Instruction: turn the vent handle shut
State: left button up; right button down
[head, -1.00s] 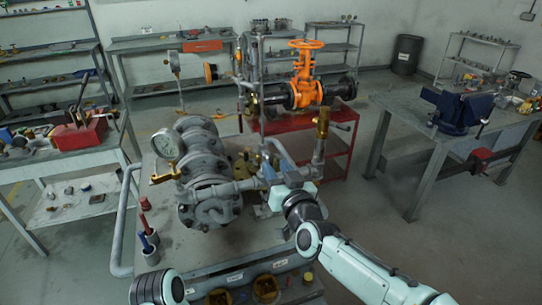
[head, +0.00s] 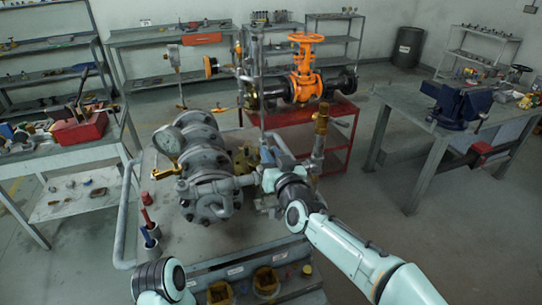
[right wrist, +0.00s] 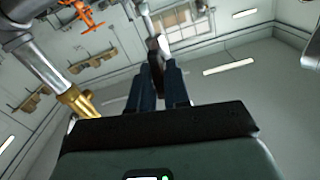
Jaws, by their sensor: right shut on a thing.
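The grey valve and pipe assembly (head: 208,185) stands on a bench in front of me in the head view. My right gripper (right wrist: 160,72) is shut on a thin dark piece, which I take to be the vent handle (right wrist: 154,46), in the right wrist view. The handle shows above and between the dark fingers, beside a pale rod. In the head view my right wrist covers the fingertips and most of the handle, so its exact angle cannot be told. My left arm shows only in part at the bottom left, and its gripper is out of view.
A brass-topped pipe (head: 321,122) stands close to the right of my right wrist, with brass also near the fingers in the wrist view. An orange valve (head: 305,75) is on a red stand behind.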

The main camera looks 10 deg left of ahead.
jog(key=shift+d+f+m+b, duration=0.1)
jog(key=shift+m+b, duration=0.55)
jog(key=shift+m, duration=0.35)
jog(key=m+b, duration=0.1)
jog(key=m, duration=0.1)
jog(key=shift+w+f+m, duration=0.1)
jog(key=shift+m, duration=0.2)
jog(key=m+b, duration=0.1)
jog(key=m, duration=0.2)
jog(key=m+b, duration=0.1)
jog(key=m, duration=0.2)
jog(key=shift+w+d+f, duration=0.1)
jog(key=shift+d+f, duration=0.05)
jog(key=m+b, duration=0.1)
jog(key=m, duration=0.4)
jog(key=shift+f+b, duration=0.1)
jog(key=shift+b, duration=0.2)
jog(key=shift+m, duration=0.4)
jog(key=c, duration=1.2)
grip_release()
